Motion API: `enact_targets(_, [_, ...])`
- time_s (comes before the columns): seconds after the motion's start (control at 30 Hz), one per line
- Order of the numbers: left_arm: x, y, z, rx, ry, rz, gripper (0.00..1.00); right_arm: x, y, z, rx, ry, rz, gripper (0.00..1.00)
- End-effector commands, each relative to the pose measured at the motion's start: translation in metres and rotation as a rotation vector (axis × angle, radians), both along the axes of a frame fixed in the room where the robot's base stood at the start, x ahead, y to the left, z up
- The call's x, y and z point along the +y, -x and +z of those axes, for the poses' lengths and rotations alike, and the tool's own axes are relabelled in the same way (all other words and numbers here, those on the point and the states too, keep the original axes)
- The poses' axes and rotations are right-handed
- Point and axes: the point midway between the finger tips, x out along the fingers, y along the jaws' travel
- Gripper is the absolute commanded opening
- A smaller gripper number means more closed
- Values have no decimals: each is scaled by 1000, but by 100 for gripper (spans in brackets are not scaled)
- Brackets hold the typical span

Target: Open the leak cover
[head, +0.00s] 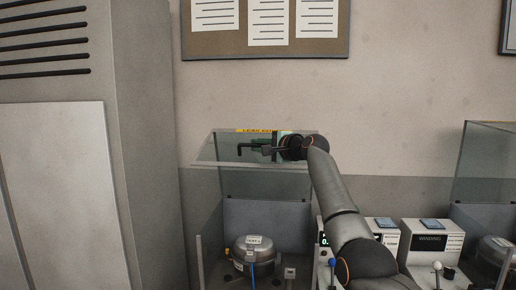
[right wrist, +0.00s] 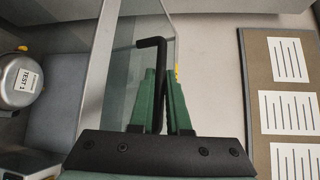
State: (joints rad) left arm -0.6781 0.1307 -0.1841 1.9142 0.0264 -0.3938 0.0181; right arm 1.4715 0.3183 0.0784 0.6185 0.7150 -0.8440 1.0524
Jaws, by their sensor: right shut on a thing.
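The leak cover (head: 212,153) is a clear panel above a glass-walled test station, with a yellow label strip (head: 250,131) along its far edge. It slopes up towards the back; I cannot tell how far it stands from the walls below. A black bent handle (head: 241,149) is at the cover, and it also shows in the right wrist view (right wrist: 152,43). My right gripper (head: 259,146) has its green fingers shut on this handle; in the right wrist view the fingers (right wrist: 160,98) sit on both sides of it. My left gripper is not in view.
A compressor (head: 253,253) marked as a test piece stands inside the station. A tall grey cabinet (head: 65,180) is close on the left. White control boxes (head: 432,240) and a second glass enclosure (head: 486,165) are on the right. A notice board (head: 225,44) hangs behind.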

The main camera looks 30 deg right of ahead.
Motion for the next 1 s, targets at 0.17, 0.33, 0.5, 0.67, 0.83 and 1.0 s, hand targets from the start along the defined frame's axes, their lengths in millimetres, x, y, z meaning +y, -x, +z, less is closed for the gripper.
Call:
enact_targets(0.17, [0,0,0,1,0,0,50,0,0,1,-2,-1,0,0])
enact_targets(0.33, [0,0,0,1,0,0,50,0,0,1,-2,0,-1,20])
enact_targets(0.5, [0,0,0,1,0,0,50,0,0,0,-1,0,-1,40])
enact_targets(0.67, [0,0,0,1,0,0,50,0,0,0,0,0,0,45])
enact_targets(0.83, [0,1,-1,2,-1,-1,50,0,0,-1,1,0,0,45])
enact_targets(1.0, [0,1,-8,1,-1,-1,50,-2,6,-2,-1,1,0,45])
